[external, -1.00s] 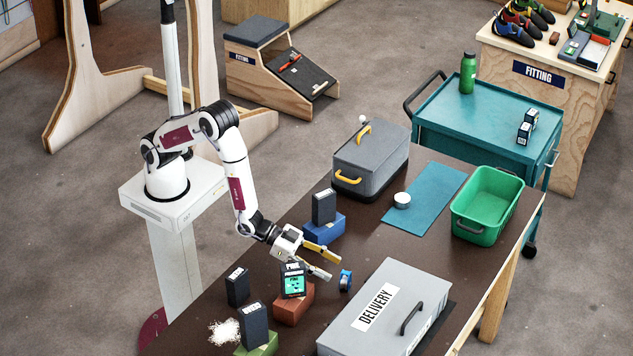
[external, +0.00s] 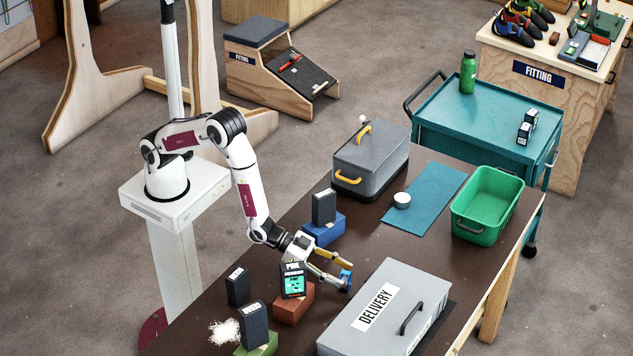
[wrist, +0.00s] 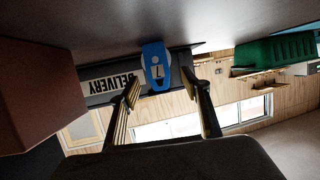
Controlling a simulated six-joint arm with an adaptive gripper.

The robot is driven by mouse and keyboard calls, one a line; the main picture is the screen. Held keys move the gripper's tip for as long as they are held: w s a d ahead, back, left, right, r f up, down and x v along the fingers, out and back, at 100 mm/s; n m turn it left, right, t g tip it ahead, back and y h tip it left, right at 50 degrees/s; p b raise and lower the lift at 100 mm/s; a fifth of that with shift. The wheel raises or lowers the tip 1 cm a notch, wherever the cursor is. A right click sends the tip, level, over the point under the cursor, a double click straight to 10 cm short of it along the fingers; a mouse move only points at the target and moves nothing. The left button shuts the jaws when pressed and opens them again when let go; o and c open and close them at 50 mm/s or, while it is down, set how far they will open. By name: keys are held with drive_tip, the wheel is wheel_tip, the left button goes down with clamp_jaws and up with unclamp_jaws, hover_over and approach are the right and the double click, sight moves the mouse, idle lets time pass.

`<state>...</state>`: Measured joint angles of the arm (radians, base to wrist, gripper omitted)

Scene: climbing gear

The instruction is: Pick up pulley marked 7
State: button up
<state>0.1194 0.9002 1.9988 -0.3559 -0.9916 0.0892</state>
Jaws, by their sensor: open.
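The small blue pulley (external: 346,278) stands on the dark table, left of the grey DELIVERY box. In the wrist view the blue pulley (wrist: 157,52) shows a pale label with a dark mark that looks like a 7, in a picture that is upside down. My gripper (external: 342,274) is open and low over the table, with its fingertips at the pulley. In the wrist view my gripper (wrist: 160,82) has one finger on each side of the pulley's line, with a gap between them. I cannot tell whether the fingers touch it.
The grey DELIVERY box (external: 421,289) lies close to the right. A dark pack on a red-brown block (external: 294,307) stands close on the left, and another on a blue block (external: 327,232) behind. A green bin (external: 484,212) and a grey case (external: 366,173) stand farther back.

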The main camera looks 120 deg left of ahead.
drive_tip(key=shift+x, duration=1.3)
drive_tip(key=c, duration=1.2)
